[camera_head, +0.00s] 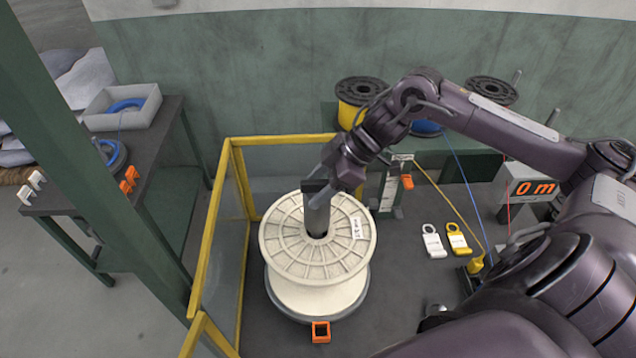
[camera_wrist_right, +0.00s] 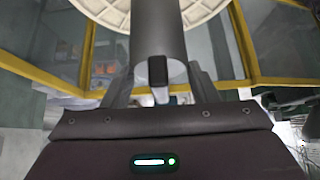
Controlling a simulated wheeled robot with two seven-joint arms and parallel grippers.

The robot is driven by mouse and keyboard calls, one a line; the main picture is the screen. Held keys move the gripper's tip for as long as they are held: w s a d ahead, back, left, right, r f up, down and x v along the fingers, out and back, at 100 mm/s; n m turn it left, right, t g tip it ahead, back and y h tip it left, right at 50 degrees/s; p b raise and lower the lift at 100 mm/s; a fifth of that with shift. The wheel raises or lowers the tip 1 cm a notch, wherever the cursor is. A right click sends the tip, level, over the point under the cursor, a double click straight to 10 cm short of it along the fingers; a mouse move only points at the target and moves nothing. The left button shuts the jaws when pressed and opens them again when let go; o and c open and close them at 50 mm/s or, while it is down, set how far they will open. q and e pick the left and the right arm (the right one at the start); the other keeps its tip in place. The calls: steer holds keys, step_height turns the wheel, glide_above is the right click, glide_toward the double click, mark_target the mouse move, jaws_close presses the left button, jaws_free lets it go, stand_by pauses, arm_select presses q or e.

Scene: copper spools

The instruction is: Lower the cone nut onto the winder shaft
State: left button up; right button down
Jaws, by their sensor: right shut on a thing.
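The cream spool (camera_head: 280,250) stands upright on a round base inside the yellow-framed enclosure. My right gripper (camera_head: 325,190) is over the spool's centre and is shut on a grey cylindrical piece, taken as the cone nut (camera_head: 317,215). The piece looks upright, and its lower end is at the spool's hub hole. The winder shaft cannot be told apart from it. The right wrist view shows the grey cylinder (camera_wrist_right: 158,30) between the fingers (camera_wrist_right: 160,85), with the spool's pale flange (camera_wrist_right: 105,12) beyond. Whether the nut touches the shaft is hidden. My left gripper is not in view.
The yellow guard frame (camera_head: 212,235) stands left of the spool. An orange square part (camera_head: 320,332) is at the spool's front. White and yellow tags (camera_head: 433,241) lie to the right, near the orange-digit display (camera_head: 535,187). A yellow spool (camera_head: 357,98) stands behind.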

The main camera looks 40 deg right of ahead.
steer(key=shift+w+f+b, duration=0.1)
steer(key=shift+f+b, duration=0.75)
steer(key=shift+f, duration=0.5)
steer(key=shift+c, duration=2.3)
jaws_free()
steer(key=shift+d, duration=0.1)
